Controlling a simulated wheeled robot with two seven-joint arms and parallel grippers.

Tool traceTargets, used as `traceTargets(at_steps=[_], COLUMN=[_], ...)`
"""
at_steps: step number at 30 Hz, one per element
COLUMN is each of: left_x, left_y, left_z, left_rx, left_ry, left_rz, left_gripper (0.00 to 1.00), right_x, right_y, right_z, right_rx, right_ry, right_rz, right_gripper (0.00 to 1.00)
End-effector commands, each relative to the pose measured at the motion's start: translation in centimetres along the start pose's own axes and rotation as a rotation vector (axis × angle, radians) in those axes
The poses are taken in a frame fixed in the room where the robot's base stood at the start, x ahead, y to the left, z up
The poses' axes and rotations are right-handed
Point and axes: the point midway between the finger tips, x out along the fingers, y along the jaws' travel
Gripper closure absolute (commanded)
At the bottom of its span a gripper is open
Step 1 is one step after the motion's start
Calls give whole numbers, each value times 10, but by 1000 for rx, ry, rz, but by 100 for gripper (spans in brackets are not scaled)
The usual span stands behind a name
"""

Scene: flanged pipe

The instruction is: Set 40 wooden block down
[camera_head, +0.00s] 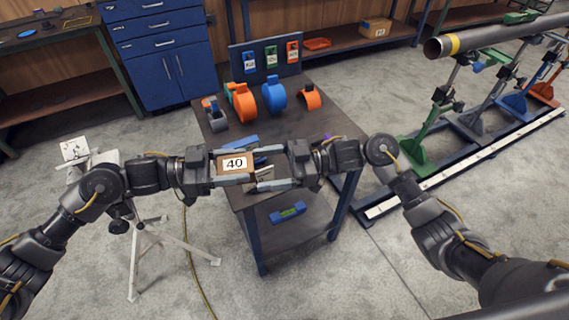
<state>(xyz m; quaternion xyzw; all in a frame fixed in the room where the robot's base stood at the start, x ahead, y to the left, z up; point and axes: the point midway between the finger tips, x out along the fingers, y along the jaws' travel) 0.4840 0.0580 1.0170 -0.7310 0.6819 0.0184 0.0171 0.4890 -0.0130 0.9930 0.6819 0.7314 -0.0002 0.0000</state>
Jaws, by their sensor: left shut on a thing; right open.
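The wooden block (234,164) with a white label reading 40 is in the middle of the head view, over the near part of the dark table (252,204). My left gripper (232,167) comes in from the left and is shut on the block, with its fingers along the block's upper and lower sides. My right gripper (266,171) comes in from the right. It is open, with its fingertips close to the block's right side. Whether the block touches the table is hard to tell.
Orange and blue clamp rings (274,94) stand at the table's back before a panel of coloured tags (271,57). A blue piece (240,142) lies behind the block. A level (287,212) is on the lower shelf. A long pipe (490,37) on stands is at right.

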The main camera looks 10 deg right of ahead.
Motion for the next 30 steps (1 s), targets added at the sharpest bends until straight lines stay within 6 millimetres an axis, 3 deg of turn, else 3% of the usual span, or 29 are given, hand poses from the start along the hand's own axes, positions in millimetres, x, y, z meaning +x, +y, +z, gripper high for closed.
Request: traceTargets(at_steps=[6, 12, 24, 30], left_x=[0, 0, 0, 0], left_y=[0, 0, 0, 0], left_z=[0, 0, 0, 0], left_rx=[1, 1, 1, 1], left_ry=[1, 1, 1, 1], left_rz=[0, 0, 0, 0], left_gripper=[71, 71, 71, 71], right_x=[40, 62, 69, 69], right_y=[0, 0, 0, 0], right_z=[-1, 0, 0, 0], right_rx=[0, 0, 0, 0], right_ry=[2, 0, -1, -1], right_rz=[-2, 0, 0, 0], right_gripper=[20, 20, 20, 44])
